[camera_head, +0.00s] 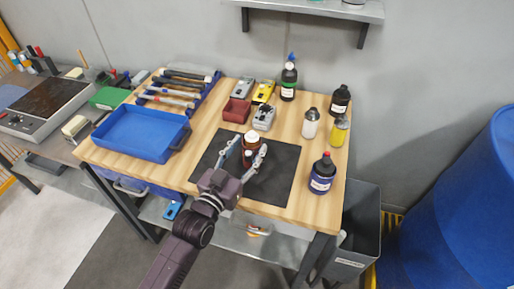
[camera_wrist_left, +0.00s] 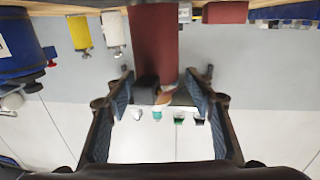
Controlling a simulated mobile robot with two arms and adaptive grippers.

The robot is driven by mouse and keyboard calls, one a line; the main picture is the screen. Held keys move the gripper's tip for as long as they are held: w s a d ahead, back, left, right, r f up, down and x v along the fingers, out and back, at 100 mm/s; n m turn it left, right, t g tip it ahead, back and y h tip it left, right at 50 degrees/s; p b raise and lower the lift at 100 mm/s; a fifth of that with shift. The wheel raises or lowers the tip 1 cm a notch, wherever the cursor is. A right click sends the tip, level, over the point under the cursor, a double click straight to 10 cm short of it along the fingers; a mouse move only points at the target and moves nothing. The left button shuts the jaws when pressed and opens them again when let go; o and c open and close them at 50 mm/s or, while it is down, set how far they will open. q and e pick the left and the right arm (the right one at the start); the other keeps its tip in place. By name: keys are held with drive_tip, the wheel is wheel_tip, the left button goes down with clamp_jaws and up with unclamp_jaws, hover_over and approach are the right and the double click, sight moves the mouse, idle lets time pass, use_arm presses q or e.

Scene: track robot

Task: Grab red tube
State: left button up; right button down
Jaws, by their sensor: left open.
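A red-brown tube with a pale band (camera_head: 251,137) stands on the black mat (camera_head: 283,175) on the wooden table. In the left wrist view it shows as a dark red cylinder (camera_wrist_left: 154,45) with a dark end, upside down in the picture. My left gripper (camera_head: 248,151) is over the mat with its fingers spread, close to the tube. In the wrist view, the open fingers (camera_wrist_left: 162,85) lie on both sides of the tube's line, with gaps at each side. Whether either finger touches the tube cannot be told.
A blue tray (camera_head: 140,133) and a tool rack (camera_head: 178,92) are on the left. A small red bin (camera_head: 237,110) and meters (camera_head: 264,117) stand behind the mat. A blue bottle (camera_head: 322,174), white bottle (camera_head: 311,123) and yellow bottle (camera_head: 339,131) stand on the right.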

use_arm(q)
drive_tip(key=shift+w+d+r, duration=0.2)
drive_tip(key=shift+w+d, duration=0.05)
drive_tip(key=shift+w, duration=0.3)
drive_tip(key=shift+w+d+p, duration=0.3)
drive_tip(key=shift+w+d, duration=0.05)
drive_tip(key=shift+w, duration=0.25)
drive_tip(key=x, duration=0.3)
drive_tip(key=shift+w+d+f+p, duration=0.1)
drive_tip(key=shift+d+f+p, duration=0.1)
drive_tip(key=shift+f+p, duration=0.15)
drive_tip(key=shift+w+d, duration=0.25)
drive_tip(key=shift+w, duration=0.25)
use_arm(e)
drive_tip(key=shift+s+a+r, duration=0.4)
drive_tip(key=shift+s+r, duration=0.05)
drive_tip(key=shift+r, duration=0.3)
use_arm(q)
drive_tip(key=shift+c, duration=0.2)
use_arm(e)
drive_tip(key=shift+d, duration=0.1)
use_arm(q)
clamp_jaws()
